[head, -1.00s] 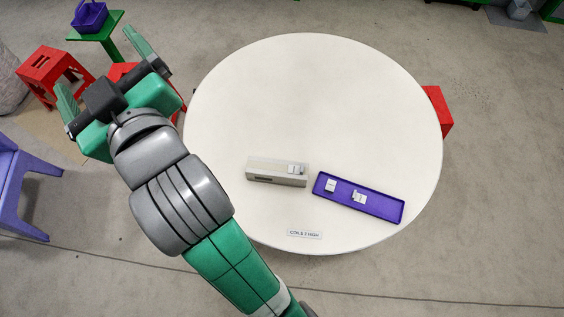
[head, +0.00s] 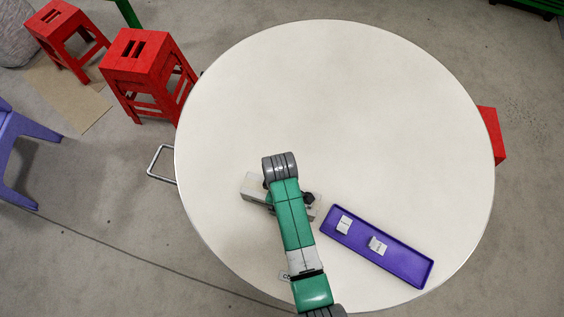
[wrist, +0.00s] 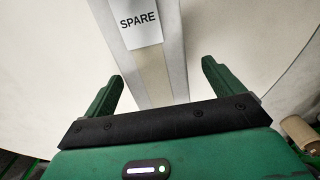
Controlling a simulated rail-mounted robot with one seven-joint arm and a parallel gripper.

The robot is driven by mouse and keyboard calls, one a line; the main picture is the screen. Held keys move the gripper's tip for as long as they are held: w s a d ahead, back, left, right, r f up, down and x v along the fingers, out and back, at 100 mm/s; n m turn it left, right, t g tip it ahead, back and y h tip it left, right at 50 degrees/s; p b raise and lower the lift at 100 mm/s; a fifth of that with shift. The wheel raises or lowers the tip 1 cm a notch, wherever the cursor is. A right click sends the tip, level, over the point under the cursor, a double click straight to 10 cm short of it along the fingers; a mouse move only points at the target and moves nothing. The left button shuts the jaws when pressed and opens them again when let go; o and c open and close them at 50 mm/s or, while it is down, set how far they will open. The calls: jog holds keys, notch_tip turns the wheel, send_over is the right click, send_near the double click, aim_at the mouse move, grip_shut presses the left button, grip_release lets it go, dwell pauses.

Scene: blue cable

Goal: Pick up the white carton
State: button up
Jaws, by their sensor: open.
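Two small white cartons with printed labels, a left one (head: 344,225) and a right one (head: 377,245), lie in the purple tray (head: 405,269). In the wrist view a white piece marked SPARE (wrist: 140,22) sits on the pale grey holder (wrist: 176,62), just beyond my gripper. My gripper (wrist: 158,80) is open over the holder, one green finger on each side, with nothing white between the fingertips. In the head view my arm hides the gripper and most of the holder (head: 254,187). I cannot tell which white piece is the task's carton.
The round white table (head: 330,90) is clear across its back and middle. The purple tray is close to the right of my arm. Red stools (head: 140,70) stand off the table at the left. A small sign at the front edge is mostly hidden by my arm.

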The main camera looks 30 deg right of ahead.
jog(key=f+b, duration=0.1)
jog(key=f, duration=0.5)
jog(key=shift+w+d+f+b, duration=0.15)
jog(key=shift+w+b, duration=0.05)
jog(key=shift+b, duration=0.15)
jog(key=c, duration=1.8)
jog(key=shift+o, duration=0.2)
jog(key=shift+r, duration=0.2)
jog(key=shift+r+p, duration=0.65)
jog(key=shift+r, duration=1)
jog(key=shift+s+r, duration=0.1)
jog(key=shift+s, duration=0.1)
jog(key=s+a+p, duration=0.1)
jog(key=s+a, duration=0.1)
jog(key=s, duration=0.2)
jog(key=s+a+r+p, duration=0.1)
jog(key=s+a, duration=0.2)
jog(key=s, duration=0.2)
jog(key=s+a+p, duration=0.1)
jog(key=s+a, duration=0.1)
jog(key=s, duration=0.2)
jog(key=shift+s+a+r, duration=0.2)
jog(key=shift+s, duration=0.2)
